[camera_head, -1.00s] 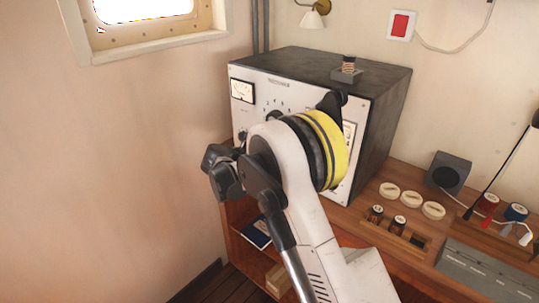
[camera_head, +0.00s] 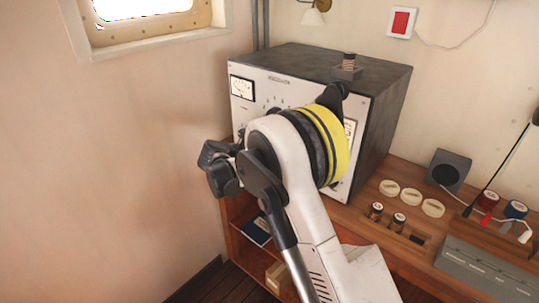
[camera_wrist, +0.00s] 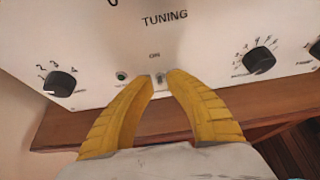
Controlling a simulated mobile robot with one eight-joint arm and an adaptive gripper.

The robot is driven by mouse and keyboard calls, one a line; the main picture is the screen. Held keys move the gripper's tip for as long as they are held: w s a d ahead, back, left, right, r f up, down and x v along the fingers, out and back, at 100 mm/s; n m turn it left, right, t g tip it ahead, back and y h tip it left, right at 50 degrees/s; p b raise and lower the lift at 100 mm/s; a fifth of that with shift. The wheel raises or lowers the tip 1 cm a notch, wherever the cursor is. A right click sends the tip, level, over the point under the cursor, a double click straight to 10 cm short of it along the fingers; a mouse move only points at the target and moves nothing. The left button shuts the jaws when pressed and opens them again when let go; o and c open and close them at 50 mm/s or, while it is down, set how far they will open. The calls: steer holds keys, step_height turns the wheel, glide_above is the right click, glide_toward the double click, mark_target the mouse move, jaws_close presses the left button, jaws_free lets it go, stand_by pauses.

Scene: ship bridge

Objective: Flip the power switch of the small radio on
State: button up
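The radio is a dark box with a white front panel (camera_head: 300,92) at the back of the wooden desk. In the wrist view its panel (camera_wrist: 205,48) reads TUNING, with a small metal switch (camera_wrist: 160,79) under an ON label. My gripper (camera_wrist: 161,75) has its yellow fingertips at the panel, one on each side of the switch, with a narrow gap between them. I cannot tell whether they touch the switch, or which way its lever points.
A wooden ledge (camera_wrist: 65,130) runs below the panel. A grey speaker (camera_head: 449,171) and white round pieces (camera_head: 411,195) stand right of the radio.

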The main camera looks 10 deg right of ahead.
steer(key=v, duration=1.1)
steer(key=shift+w, duration=0.1)
